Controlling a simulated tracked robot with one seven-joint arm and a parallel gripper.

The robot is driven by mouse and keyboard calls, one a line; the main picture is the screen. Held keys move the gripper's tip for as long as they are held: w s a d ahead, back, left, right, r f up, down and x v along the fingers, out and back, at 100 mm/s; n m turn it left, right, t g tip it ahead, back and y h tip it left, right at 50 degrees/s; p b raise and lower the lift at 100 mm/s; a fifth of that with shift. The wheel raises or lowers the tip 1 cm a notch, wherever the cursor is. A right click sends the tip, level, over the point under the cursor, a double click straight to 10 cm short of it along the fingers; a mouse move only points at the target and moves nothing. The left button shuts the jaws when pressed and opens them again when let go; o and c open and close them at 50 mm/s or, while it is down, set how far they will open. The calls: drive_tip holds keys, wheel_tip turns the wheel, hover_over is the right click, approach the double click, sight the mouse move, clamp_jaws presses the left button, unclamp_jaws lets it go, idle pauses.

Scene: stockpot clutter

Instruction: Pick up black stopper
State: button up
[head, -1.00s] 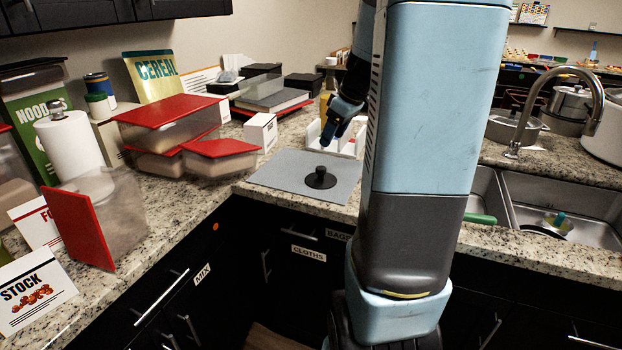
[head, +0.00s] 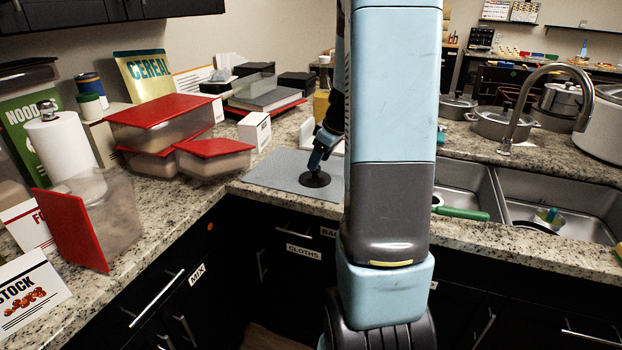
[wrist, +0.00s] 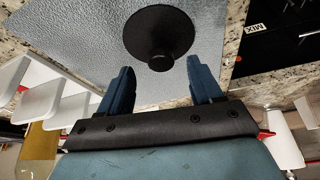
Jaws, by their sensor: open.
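The black stopper (head: 314,179) lies on a grey mat (head: 270,174) on the counter, its wide disc flat and its knob upward. In the wrist view the stopper (wrist: 158,34) is just beyond the fingertips, roughly midway between them, with its knob (wrist: 160,62) nearest to me. My gripper (head: 317,160) is at the stopper in the head view, pointing down and partly covering its knob. In the wrist view my gripper (wrist: 160,66) is open, with one blue finger on each side and nothing between them.
Red-lidded containers (head: 215,160) and a small white box (head: 254,131) stand left of the mat. A white rack (wrist: 60,105) is close beside my gripper in the wrist view. A double sink (head: 470,190) lies to the right. The mat around the stopper is clear.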

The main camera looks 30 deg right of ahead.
sight(315, 173)
drive_tip(key=shift+x, duration=2.35)
drive_tip(key=shift+a, duration=0.1)
drive_tip(key=shift+c, duration=0.2)
drive_tip(key=c, duration=1.1)
